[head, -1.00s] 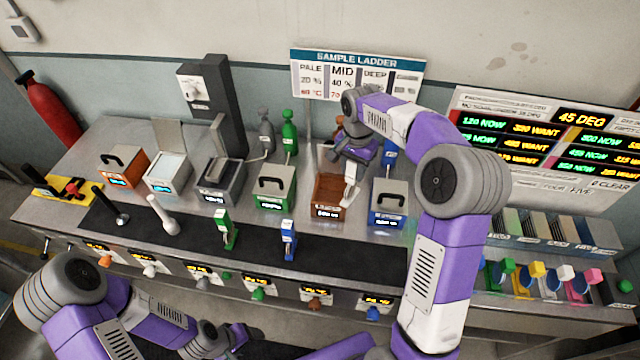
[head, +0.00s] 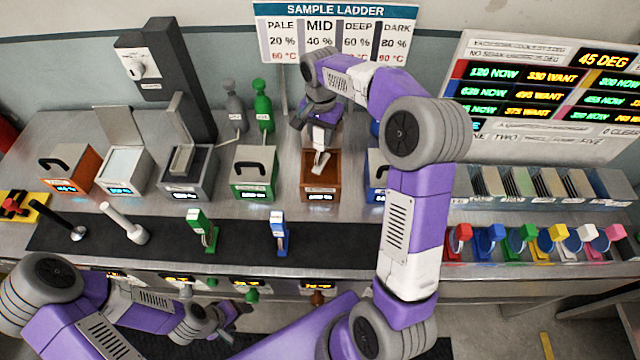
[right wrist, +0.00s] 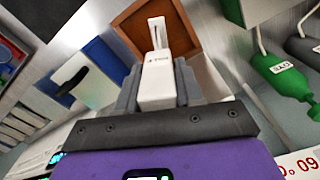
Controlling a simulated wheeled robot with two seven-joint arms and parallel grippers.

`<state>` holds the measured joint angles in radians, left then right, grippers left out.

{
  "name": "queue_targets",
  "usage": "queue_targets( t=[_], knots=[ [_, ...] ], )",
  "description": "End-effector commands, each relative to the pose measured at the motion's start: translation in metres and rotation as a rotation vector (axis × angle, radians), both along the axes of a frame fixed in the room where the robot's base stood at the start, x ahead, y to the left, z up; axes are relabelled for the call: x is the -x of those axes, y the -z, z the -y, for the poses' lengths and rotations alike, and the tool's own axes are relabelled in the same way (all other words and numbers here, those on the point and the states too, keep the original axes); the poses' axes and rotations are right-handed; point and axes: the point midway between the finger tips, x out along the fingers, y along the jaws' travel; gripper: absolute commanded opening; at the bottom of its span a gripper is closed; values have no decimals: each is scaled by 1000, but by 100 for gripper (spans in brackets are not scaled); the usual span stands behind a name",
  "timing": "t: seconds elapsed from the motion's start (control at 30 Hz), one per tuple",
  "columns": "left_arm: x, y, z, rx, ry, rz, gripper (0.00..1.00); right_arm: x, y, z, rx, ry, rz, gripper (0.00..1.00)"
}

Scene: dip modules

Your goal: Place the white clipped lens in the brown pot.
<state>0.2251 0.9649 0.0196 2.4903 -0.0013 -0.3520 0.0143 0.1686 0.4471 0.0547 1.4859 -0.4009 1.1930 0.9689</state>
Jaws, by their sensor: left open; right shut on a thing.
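The white clipped lens (head: 321,161) is a white clip body with a slim frame at its end. My right gripper (head: 321,138) is shut on it, and it also shows between the fingers in the right wrist view (right wrist: 158,82). The brown pot (head: 322,187) is an open square box in the row on the bench; in the right wrist view its brown wall (right wrist: 128,22) lies beyond the lens. The lens's far end is over or within the pot's opening; I cannot tell how deep. My left gripper (head: 232,314) is open and empty, low in front of the bench.
A green lidded pot (head: 254,172) stands left of the brown pot, and a blue lidded pot (head: 377,172) stands right, partly behind my right arm. Green (head: 201,230) and blue (head: 279,232) clips stand on the black mat (head: 150,250). Green and grey bottles stand behind.

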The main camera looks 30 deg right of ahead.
Motion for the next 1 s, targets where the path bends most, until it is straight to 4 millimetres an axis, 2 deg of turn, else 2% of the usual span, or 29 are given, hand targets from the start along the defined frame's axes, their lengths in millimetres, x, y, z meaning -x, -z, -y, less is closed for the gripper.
queue_targets(
  t=[0.2, 0.37, 0.6, 0.73, 1.0],
  knots=[
    [0, 6, 0, 0, 0, 0, 67, 1, 37, 0, -1, 1, -5, 0],
    [0, 7, 0, 0, 1, 0, 67, 1, 52, 0, 0, 0, -3, 0],
    [0, 11, 0, 0, 0, 0, 67, 1, 90, 0, -1, -1, -4, 0],
    [0, 12, 0, 0, 0, 0, 67, 1, 99, 0, 0, 0, -1, 0],
    [0, 12, 0, 0, 0, 0, 67, 0, 99, 0, 0, 0, 0, 0]
  ],
)
